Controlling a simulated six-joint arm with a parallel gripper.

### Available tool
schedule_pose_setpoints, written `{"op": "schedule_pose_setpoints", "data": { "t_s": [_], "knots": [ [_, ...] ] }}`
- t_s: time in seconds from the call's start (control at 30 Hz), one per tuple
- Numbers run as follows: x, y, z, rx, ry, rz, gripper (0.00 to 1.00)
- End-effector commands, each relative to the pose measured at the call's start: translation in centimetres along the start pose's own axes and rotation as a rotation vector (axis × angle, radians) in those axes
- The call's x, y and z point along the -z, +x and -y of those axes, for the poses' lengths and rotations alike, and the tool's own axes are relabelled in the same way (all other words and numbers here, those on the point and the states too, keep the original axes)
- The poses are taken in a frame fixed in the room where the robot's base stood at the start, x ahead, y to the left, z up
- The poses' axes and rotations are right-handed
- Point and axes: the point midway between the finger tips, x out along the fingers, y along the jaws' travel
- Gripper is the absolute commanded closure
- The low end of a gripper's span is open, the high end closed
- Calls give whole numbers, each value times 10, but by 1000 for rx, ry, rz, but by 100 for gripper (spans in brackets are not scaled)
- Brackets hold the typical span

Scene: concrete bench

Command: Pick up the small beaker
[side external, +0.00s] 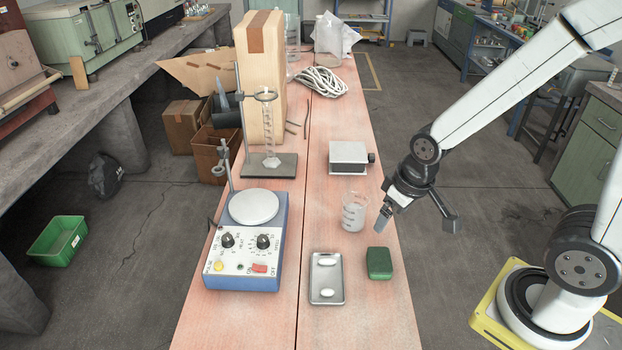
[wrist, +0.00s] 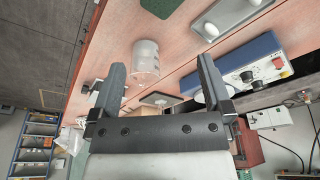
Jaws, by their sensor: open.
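The small beaker (side external: 354,212) is clear glass with pale contents and stands upright on the pink bench, right of the middle. My gripper (side external: 383,218) is just to the right of the beaker in the side view, above the bench and apart from it as far as I can tell. In the wrist view the beaker (wrist: 146,58) shows ahead, between the lines of the two fingers. The gripper (wrist: 160,82) is open and empty there, with its fingers wide apart.
A green block (side external: 379,263) and a metal tray (side external: 326,278) with two white pieces lie nearer the front. A blue hotplate stirrer (side external: 246,240) stands left. A metal box (side external: 349,158) is behind the beaker. A stand with glass coil (side external: 268,130) rises at back left.

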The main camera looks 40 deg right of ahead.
Motion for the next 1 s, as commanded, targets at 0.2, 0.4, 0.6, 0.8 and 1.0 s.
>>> {"op": "schedule_pose_setpoints", "data": {
  "t_s": [0.2, 0.4, 0.6, 0.8, 1.0],
  "knots": [
    [0, 0, 0, 0, 0, 0, 0],
    [0, 0, 0, 0, 0, 0, 0],
    [1, 1, -2, -4, -2, -6, 0],
    [12, 9, -18, -34, -25, -57, 0],
    [32, 25, -48, -80, -91, -172, 0]
  ]
}}
